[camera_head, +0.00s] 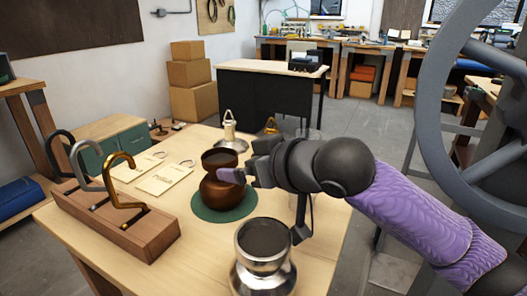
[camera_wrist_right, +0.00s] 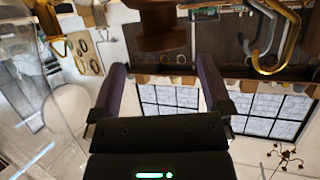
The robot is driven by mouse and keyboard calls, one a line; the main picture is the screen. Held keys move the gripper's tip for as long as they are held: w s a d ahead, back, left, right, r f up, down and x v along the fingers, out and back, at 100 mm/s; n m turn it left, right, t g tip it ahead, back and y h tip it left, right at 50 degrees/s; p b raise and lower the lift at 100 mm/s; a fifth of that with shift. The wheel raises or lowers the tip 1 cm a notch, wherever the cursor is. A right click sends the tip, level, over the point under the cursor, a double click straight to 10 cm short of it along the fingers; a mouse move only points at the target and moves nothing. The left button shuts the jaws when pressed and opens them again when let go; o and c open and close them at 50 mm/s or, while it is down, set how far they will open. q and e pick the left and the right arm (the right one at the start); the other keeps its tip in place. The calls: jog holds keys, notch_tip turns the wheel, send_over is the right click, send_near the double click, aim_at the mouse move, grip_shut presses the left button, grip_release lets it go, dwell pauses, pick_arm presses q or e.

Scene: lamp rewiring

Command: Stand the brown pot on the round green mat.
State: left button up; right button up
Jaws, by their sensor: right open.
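The brown pot (camera_head: 222,192) stands upright on the round green mat (camera_head: 247,207), with the mat's rim showing around its base. In the right wrist view, which looks upside down, the pot (camera_wrist_right: 158,28) shows at the top, just beyond the fingertips. My right gripper (camera_head: 240,170) comes in from the right beside the pot's neck. Its two fingers (camera_wrist_right: 160,78) are spread apart with nothing between them. Whether a finger touches the pot, I cannot tell. My left gripper is not in view.
A silver pot (camera_head: 262,260) stands at the table's front, below my right wrist. A wooden rack (camera_head: 130,230) with hooks is at the left, with paper cards (camera_head: 160,180) beside it. A pale metal lamp part (camera_head: 232,138) stands behind the brown pot. Clear glass (camera_head: 306,134) stands behind my gripper.

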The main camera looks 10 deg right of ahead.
jog(key=p+v, duration=0.1)
jog(key=v, duration=0.3)
jog(key=shift+s+d+r, duration=0.1)
jog(key=shift+s+d, duration=0.15)
jog(key=shift+s, duration=0.05)
dwell(0.4)
dwell(0.3)
